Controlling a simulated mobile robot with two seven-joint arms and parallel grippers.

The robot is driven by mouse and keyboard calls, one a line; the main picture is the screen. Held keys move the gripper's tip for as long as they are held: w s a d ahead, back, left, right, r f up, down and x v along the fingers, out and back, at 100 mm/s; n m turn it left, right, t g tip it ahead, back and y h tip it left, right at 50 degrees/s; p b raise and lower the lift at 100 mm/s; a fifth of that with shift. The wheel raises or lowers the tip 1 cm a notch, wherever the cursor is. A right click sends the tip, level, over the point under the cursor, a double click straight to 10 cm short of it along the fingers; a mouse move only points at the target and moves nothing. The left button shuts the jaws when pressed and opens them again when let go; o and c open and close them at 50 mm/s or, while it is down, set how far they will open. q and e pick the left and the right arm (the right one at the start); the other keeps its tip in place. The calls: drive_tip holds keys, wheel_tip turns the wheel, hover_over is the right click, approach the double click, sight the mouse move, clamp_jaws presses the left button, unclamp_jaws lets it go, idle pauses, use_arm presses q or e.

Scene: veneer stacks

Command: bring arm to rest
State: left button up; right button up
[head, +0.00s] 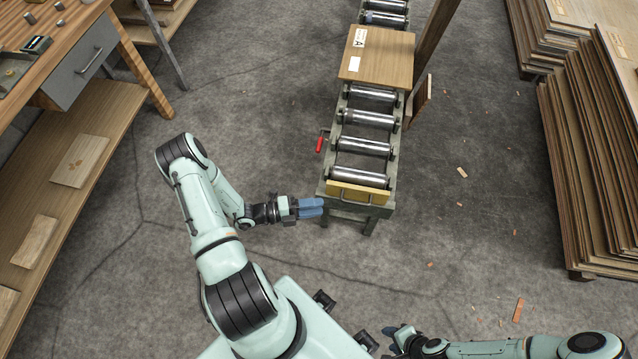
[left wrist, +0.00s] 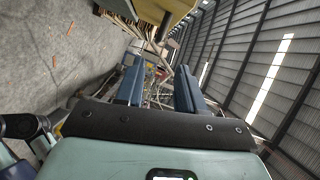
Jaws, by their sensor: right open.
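My left arm comes in from the left of the head view. My left gripper (head: 311,207) has blue fingers and points right, beside the near end of the roller conveyor. In the left wrist view my left gripper (left wrist: 158,90) has its two fingers apart with nothing between them. My right gripper (head: 392,333) is low at the bottom edge of the head view, open and partly cut off; nothing shows in it.
The roller conveyor (head: 364,117) carries a wooden board (head: 378,58) with a label marked A. A workbench (head: 75,189) stands left. Veneer stacks (head: 596,150) stand right. Wood scraps (head: 518,309) lie on the floor; the floor between conveyor and stacks is mostly free.

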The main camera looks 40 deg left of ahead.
use_arm(q)
drive_tip(key=s+d+f+m+g+h, duration=0.1)
drive_tip(key=s+d+m+g+h, duration=0.1)
drive_tip(key=s+d+m+g, duration=0.25)
drive_tip(key=s+d+f+m+g+h, duration=0.1)
drive_tip(key=d+f+m+g+h, duration=0.1)
drive_tip(key=d+m+g, duration=0.35)
drive_tip(key=s+d+f+m+g+y, duration=0.25)
drive_tip(key=s+m+g+y, duration=0.2)
drive_tip(key=m, duration=0.75)
drive_tip(key=s+d+f+m+g+y, duration=0.25)
drive_tip(key=s+m, duration=0.35)
drive_tip(key=m, duration=0.6)
drive_tip(key=w+m+y, duration=0.1)
drive_tip(key=m, duration=0.2)
drive_tip(key=w+d+m+t+y, duration=0.1)
drive_tip(key=w+m, duration=0.1)
drive_tip(key=m, duration=0.2)
drive_tip(key=w+m+t+y, duration=0.1)
drive_tip(key=m, duration=0.3)
drive_tip(key=shift+w+d+r, duration=0.15)
drive_tip(key=shift+w+d, duration=0.15)
drive_tip(key=shift+d, duration=0.1)
